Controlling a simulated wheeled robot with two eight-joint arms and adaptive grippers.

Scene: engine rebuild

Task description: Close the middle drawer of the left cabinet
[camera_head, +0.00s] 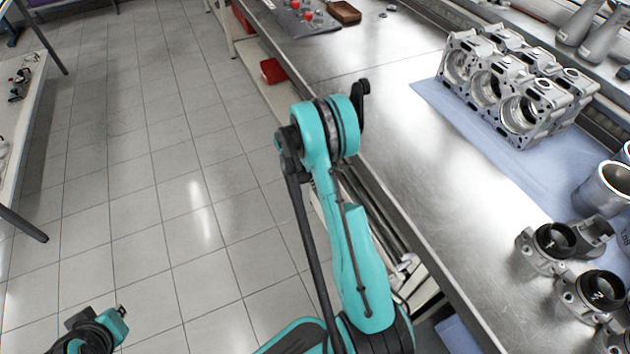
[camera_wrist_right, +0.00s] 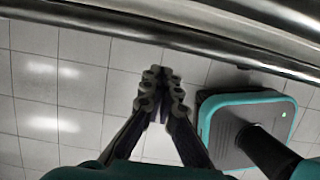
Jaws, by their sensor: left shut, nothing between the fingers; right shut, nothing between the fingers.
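My right arm rises through the middle of the head view, beside the bench's front edge. Its gripper does not show clearly there. In the right wrist view my right gripper (camera_wrist_right: 162,92) is shut and empty above the tiled floor, its fingertips close together. Below the bench, a pale drawer-like part (camera_head: 419,287) with metal rails shows beside my arm and is largely hidden by it. I cannot tell which drawer it is. A long metal edge (camera_wrist_right: 120,28) crosses the top of the right wrist view, apart from the fingertips. Part of my left arm shows at lower left; its fingers do not.
A red item (camera_head: 273,70) sits low beside the bench. The tiled floor (camera_head: 150,190) at left is clear.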

